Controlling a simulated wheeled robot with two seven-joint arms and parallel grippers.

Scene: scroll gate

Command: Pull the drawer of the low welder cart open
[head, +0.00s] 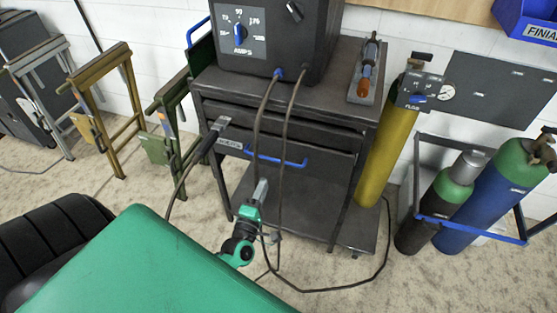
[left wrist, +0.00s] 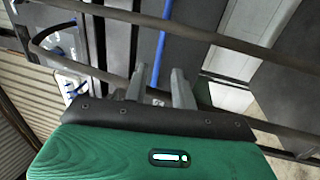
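The low welder cart (head: 205,78) is dark grey and stands in the middle of the head view. Its drawer (head: 330,160) has a blue bar handle (head: 275,158) and looks shut. My left gripper (head: 261,186) is below and in front of the handle, apart from it. In the left wrist view, my left gripper (left wrist: 158,74) has its two grey fingers apart with nothing between them. The blue handle (left wrist: 161,42) shows beyond the fingertips, roughly in line with the gap. My right gripper is not in view.
Two cables (head: 257,125) hang from the welder (head: 270,35) across the drawer front, close to my left gripper. A torch (head: 208,140) hangs at the cart's left. A yellow cylinder (head: 390,140) stands at its right, and stands (head: 100,70) at the left.

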